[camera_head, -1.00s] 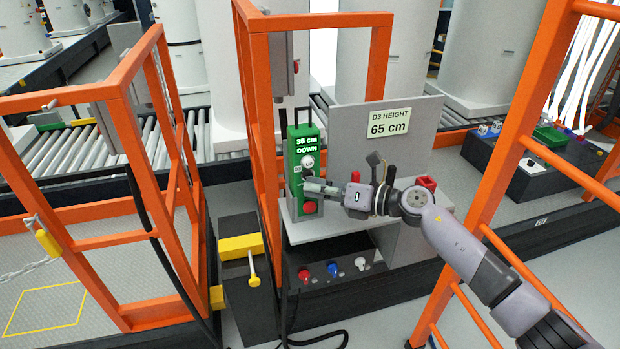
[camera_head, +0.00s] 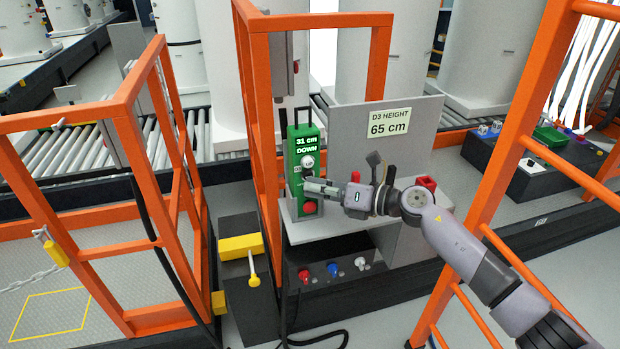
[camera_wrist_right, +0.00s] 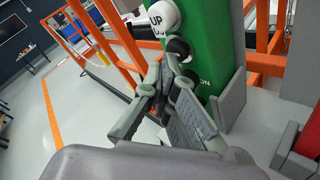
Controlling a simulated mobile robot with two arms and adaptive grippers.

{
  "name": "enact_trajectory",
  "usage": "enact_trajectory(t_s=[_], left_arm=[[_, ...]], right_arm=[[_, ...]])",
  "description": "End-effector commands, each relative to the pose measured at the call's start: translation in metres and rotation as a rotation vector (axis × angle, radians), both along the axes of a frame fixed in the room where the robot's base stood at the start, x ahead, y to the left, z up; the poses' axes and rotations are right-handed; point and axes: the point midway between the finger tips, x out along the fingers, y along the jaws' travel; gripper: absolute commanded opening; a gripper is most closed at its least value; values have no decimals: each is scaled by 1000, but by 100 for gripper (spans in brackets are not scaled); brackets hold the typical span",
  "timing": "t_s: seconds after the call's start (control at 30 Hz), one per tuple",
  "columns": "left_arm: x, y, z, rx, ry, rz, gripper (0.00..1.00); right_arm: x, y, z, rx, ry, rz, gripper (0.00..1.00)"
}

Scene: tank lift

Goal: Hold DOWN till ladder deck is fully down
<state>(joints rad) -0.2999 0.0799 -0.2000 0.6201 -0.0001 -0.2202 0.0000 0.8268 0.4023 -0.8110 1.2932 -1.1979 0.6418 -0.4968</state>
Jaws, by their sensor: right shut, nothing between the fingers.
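A green control box (camera_head: 304,150) stands on the grey shelf; its display reads "31 cm DOWN". It has a white UP button (camera_wrist_right: 163,16) at the top, a black button (camera_wrist_right: 178,49) below it and a red button (camera_head: 309,207) at the bottom. My right gripper (camera_head: 306,185) is shut and empty, its fingertips at the black button; the wrist view shows them against or very close to it, and contact is hard to tell. The deck (camera_head: 100,235) with orange rails is at the left. My left gripper is not in view.
A sign (camera_head: 388,122) behind the box reads "D3 HEIGHT 65 cm". An orange ladder frame (camera_head: 484,205) stands at the right. Red, blue and white knobs (camera_head: 333,269) sit on a dark base below the shelf. A yellow block (camera_head: 240,246) is beside the deck.

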Motion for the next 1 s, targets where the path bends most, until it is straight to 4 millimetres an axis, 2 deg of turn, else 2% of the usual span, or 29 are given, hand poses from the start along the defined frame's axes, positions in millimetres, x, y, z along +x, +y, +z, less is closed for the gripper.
enact_trajectory(t_s=[0.27,0.63,1.0], left_arm=[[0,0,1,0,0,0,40],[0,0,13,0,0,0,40],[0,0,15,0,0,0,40]], right_arm=[[0,-1,0,0,0,-1,0],[-16,-7,1,0,1,-1,0],[-19,-7,0,0,0,0,0]])
